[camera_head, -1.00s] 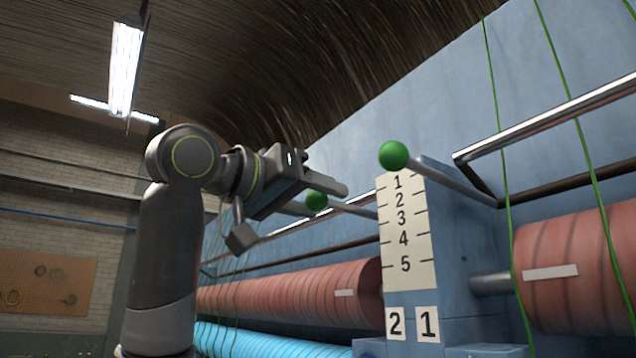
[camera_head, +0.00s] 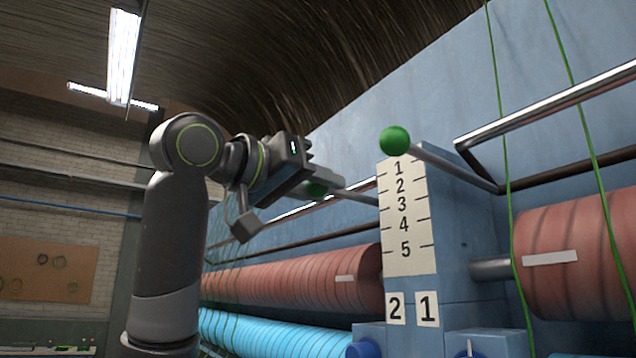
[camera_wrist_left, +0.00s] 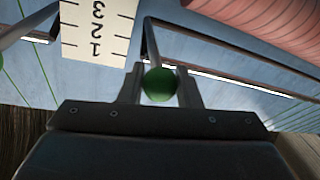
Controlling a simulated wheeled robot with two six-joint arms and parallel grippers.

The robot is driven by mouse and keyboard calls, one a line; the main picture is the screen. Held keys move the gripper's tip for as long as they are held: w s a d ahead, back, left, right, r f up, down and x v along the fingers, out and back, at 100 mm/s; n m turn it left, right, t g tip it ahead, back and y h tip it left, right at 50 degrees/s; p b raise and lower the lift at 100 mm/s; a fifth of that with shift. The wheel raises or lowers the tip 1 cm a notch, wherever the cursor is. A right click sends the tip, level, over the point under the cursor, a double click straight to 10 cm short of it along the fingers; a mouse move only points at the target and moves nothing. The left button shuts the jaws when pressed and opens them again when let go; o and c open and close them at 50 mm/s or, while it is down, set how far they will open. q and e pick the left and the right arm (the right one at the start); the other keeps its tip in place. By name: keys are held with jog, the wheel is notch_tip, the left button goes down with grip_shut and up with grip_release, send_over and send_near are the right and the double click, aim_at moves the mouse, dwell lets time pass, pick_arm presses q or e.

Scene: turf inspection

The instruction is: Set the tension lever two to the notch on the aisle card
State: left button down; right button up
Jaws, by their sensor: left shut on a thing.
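My left gripper (camera_head: 328,186) is shut on the green ball knob (camera_head: 317,190) of the lever on the left side of the machine post, the side of the number 2 plate (camera_head: 396,308). In the left wrist view the knob (camera_wrist_left: 160,84) sits between the two fingers, with its rod (camera_wrist_left: 152,42) running away behind it. A white scale numbered 1 to 5 (camera_head: 406,262) is on the post face. The lever's exact notch cannot be told from this angle. I see no aisle card. My right gripper is not in view.
A second lever with a green knob (camera_head: 395,141) stands on the right side, near the top of the scale, by the number 1 plate (camera_head: 427,308). Metal rails, green yarns and red rolls (camera_head: 575,262) lie around the post. A pegboard (camera_head: 45,270) hangs far left.

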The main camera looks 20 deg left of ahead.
pick_arm(q)
jog(key=shift+t+h, duration=0.3)
jog(key=shift+t, duration=0.2)
notch_tip(320, 180, down, 4)
jog(key=b, duration=0.5)
jog(key=shift+w+d+f, duration=0.1)
jog(key=shift+w+f, duration=0.05)
jog(key=shift+f, duration=0.1)
jog(key=c, duration=1.1)
grip_release()
jog(key=shift+o, duration=0.2)
